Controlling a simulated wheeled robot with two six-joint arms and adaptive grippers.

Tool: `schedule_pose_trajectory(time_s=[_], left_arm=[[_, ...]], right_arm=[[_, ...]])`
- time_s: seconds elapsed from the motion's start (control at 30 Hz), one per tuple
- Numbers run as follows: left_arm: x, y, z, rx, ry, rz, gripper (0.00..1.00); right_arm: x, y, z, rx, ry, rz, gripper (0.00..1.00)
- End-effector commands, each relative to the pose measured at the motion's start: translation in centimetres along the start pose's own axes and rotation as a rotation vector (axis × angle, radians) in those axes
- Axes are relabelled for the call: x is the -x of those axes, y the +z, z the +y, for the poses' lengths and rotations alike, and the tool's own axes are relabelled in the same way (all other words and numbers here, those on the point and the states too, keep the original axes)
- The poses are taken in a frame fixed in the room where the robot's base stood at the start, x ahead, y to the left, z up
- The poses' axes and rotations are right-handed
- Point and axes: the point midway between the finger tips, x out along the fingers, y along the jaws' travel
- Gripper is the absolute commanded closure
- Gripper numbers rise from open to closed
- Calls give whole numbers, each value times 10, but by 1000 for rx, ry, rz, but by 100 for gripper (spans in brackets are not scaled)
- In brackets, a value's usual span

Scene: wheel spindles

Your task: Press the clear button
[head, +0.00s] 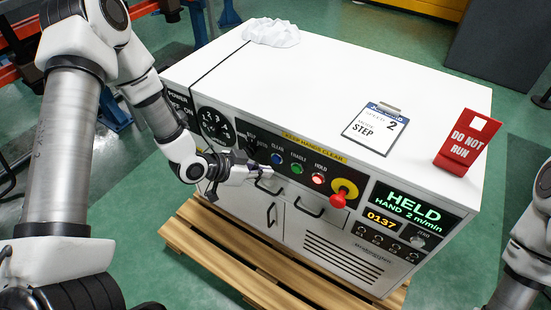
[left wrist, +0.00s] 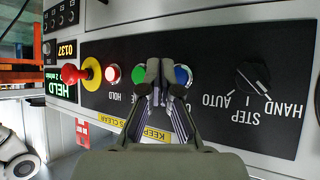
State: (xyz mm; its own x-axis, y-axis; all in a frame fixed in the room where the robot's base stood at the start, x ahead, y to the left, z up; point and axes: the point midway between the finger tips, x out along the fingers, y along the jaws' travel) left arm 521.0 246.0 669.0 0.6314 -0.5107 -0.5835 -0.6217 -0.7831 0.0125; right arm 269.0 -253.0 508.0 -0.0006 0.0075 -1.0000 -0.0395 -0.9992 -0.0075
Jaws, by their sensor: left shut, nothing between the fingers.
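The clear button is the blue one (head: 277,158) on the black panel of the white cabinet, beside the green enable button (head: 297,168) and the lit red hold button (head: 318,179). My left gripper (head: 262,171) is shut and empty, in front of the panel just below the blue button. In the left wrist view its fingertips (left wrist: 160,76) appear between the blue button (left wrist: 183,76) and the green button (left wrist: 140,76), overlapping the edges of both. I cannot tell whether they touch the panel. My right gripper is out of view; only part of that arm shows.
A red mushroom knob on a yellow base (head: 338,200) sticks out right of the hold button. The display (head: 413,208) reads HELD, HAND 2 m/min. Handles (head: 308,208) project below the panel. A red "DO NOT RUN" tag (head: 468,142) and a clipboard (head: 376,128) are on top.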

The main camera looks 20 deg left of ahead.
Motion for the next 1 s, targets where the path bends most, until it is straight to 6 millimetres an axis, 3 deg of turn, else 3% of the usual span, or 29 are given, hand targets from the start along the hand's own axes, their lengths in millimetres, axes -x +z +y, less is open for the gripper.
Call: schedule_pose_trajectory(time_s=[0.37, 1.0], left_arm=[[26, 16, 18, 3, 0, 0, 100], [27, 19, 19, 0, 0, 0, 100]], right_arm=[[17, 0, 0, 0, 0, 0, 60], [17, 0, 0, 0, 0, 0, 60]])
